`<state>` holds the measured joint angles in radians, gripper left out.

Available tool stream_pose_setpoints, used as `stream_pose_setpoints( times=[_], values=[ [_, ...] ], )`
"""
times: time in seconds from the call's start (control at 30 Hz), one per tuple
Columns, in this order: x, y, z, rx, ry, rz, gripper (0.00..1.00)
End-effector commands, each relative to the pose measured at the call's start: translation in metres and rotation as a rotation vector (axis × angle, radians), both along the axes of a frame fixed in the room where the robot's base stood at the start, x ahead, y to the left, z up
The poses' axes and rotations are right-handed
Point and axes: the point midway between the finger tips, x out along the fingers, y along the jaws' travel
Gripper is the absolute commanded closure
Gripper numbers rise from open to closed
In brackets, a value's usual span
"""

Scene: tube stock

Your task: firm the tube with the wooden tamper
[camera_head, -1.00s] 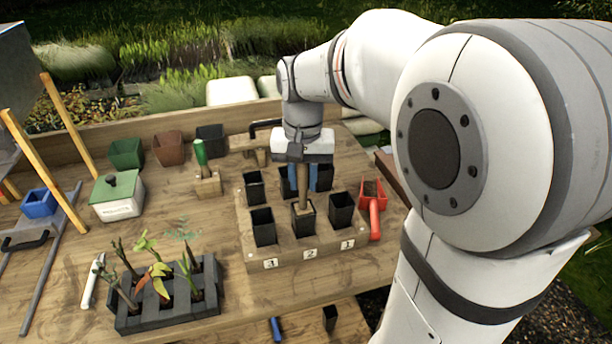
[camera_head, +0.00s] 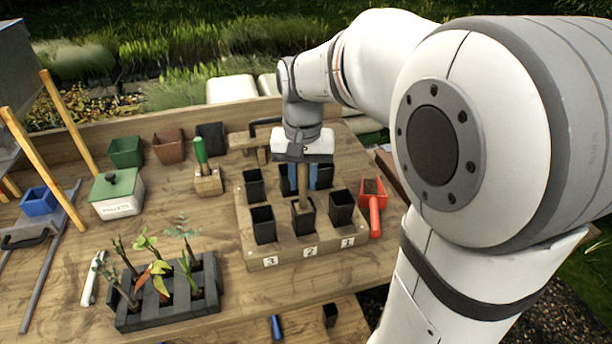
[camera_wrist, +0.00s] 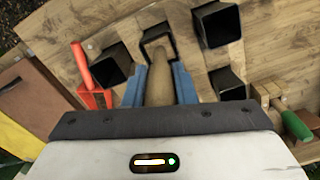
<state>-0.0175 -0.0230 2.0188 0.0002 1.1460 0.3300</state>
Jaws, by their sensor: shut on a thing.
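The wooden tamper (camera_head: 304,190) is upright in my gripper (camera_head: 304,176), which is shut on its shaft. It also shows in the wrist view (camera_wrist: 159,84) between the two blue fingers. Its lower end is at the mouth of the black tube in the front middle place, marked 2 (camera_head: 303,220); in the wrist view this tube (camera_wrist: 157,36) lies just beyond the tamper. How deep the tamper's end sits inside is hidden. The wooden rack (camera_head: 340,246) holds several black square tubes, with labels 3, 2 and 1 along its front.
A red scoop (camera_head: 375,215) lies right of the rack. A green-handled tool in a wooden block (camera_head: 208,184) stands left of it. A dark tray of seedlings (camera_head: 165,315) is at front left. A white box with a green lid (camera_head: 118,205) stands further left. Bare tabletop lies between.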

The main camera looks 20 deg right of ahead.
Motion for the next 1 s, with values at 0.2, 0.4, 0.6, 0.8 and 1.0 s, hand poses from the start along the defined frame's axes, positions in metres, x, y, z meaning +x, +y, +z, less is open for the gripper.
stream_pose_setpoints(
  times=[0.2,0.4,0.6,0.8,1.0],
  values=[
    [0.0001,0.0000,-0.0006,0.000,0.000,0.000,1.00],
    [0.0001,-0.0001,-0.0036,0.000,0.000,0.000,1.00],
    [0.0001,-0.0003,-0.0038,0.000,0.000,0.000,1.00],
    [0.0001,-0.0003,-0.0039,0.000,0.000,-0.001,1.00],
    [0.0001,-0.0003,-0.0057,0.000,0.000,-0.001,1.00]
  ],
)
